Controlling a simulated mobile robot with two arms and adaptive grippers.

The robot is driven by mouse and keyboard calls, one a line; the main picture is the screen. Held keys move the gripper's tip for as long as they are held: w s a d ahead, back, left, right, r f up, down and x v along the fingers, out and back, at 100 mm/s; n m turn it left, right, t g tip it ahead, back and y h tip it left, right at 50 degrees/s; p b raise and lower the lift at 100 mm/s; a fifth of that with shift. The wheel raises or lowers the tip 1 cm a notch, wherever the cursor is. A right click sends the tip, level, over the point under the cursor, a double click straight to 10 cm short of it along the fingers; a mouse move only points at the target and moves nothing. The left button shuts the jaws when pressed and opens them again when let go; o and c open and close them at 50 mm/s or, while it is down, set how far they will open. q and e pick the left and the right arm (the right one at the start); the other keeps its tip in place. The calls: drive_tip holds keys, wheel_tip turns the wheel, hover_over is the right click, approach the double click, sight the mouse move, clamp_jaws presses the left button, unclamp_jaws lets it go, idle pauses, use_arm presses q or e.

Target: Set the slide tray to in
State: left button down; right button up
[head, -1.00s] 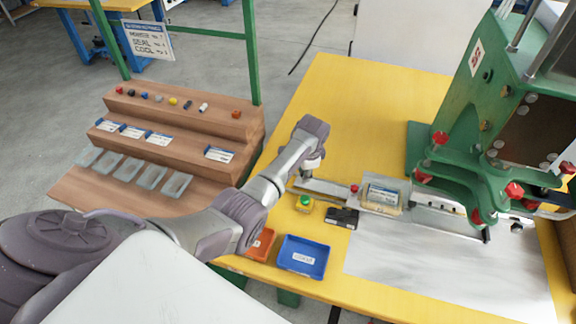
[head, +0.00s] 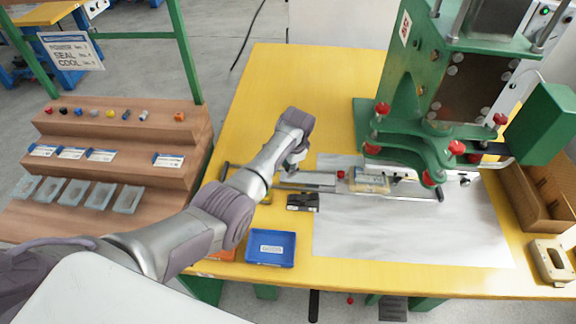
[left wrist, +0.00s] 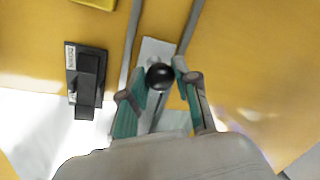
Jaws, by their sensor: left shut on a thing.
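The slide tray (head: 386,185) is a pale carrier with a clear, labelled pack on it, on a metal rail (head: 312,179). It sits at the left front edge of the green press (head: 420,145); I cannot tell how far it reaches under it. My left gripper (head: 293,165) is at the left end of the slide. In the left wrist view, my left gripper (left wrist: 155,88) has its fingers on both sides of a black ball knob (left wrist: 160,76) and is shut on it. My right gripper is not in view.
A black box (head: 303,202) and a blue bin (head: 271,249) lie in front of the rail. An orange bin is partly behind my arm. A stepped wooden rack (head: 120,135) stands left. A cardboard box (head: 545,190) is right of the press. The yellow table behind my gripper is clear.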

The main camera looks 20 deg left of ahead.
use_arm(q)
drive_tip(key=c, duration=0.8)
unclamp_jaws()
drive_tip(key=shift+c, duration=0.2)
wheel_tip(320, 180, up, 12)
drive_tip(key=s+d, duration=0.1)
drive_tip(key=shift+s+d, duration=0.25)
drive_tip(key=shift+d, duration=0.1)
drive_tip(key=shift+f, duration=0.1)
